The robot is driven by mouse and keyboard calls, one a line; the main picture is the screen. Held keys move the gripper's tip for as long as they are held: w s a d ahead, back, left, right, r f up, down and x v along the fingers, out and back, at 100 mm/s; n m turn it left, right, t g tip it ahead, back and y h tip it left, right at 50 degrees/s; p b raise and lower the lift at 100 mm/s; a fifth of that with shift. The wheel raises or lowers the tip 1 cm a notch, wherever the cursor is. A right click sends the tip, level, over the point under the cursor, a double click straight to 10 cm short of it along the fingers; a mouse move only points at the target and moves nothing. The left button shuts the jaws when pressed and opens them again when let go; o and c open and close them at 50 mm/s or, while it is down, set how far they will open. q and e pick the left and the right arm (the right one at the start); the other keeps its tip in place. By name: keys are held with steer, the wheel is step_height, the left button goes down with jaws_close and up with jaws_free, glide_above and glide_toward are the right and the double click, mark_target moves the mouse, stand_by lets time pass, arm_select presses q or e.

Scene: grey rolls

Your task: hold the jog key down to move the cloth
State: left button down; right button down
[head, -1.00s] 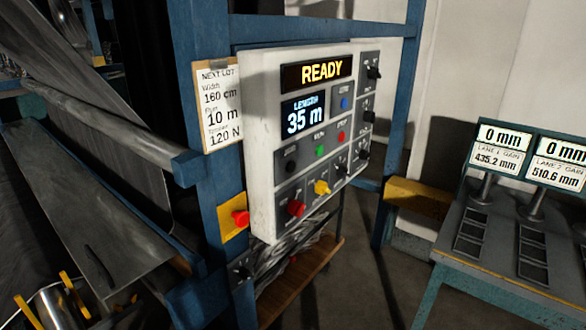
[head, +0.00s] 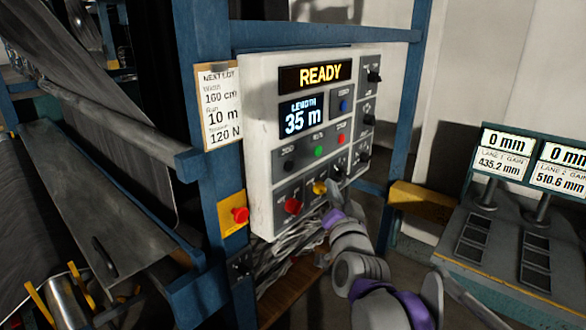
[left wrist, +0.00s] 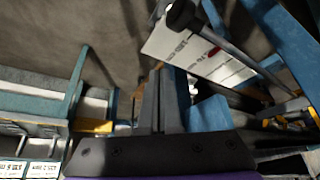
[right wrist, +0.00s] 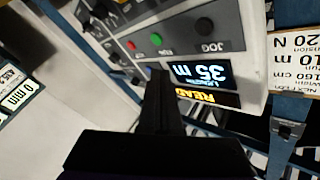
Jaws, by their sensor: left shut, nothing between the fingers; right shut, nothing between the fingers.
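The jog key is a black round button (head: 289,165) under its label in the left of the key row on the white control panel (head: 258,150); it also shows in the right wrist view (right wrist: 194,26). The panel reads READY and LENGTH 35 m. My right gripper (head: 334,194) is shut and empty, in front of the panel's lower right, apart from the jog key. Its fingers (right wrist: 161,90) show in the right wrist view. My left gripper (left wrist: 162,95) is shut and empty; it is outside the head view. The grey cloth (head: 115,110) hangs on the machine at left.
Green (head: 319,151) and red (head: 341,139) buttons sit right of the jog key. Red (head: 292,206) and yellow (head: 319,187) knobs sit below, and a red mushroom button (head: 240,215) on the blue post. A console (head: 500,255) stands at right.

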mark_target(289, 166)
steer(key=shift+w+a+r, duration=0.1)
steer(key=shift+w+r, duration=0.05)
steer(key=shift+r, duration=0.05)
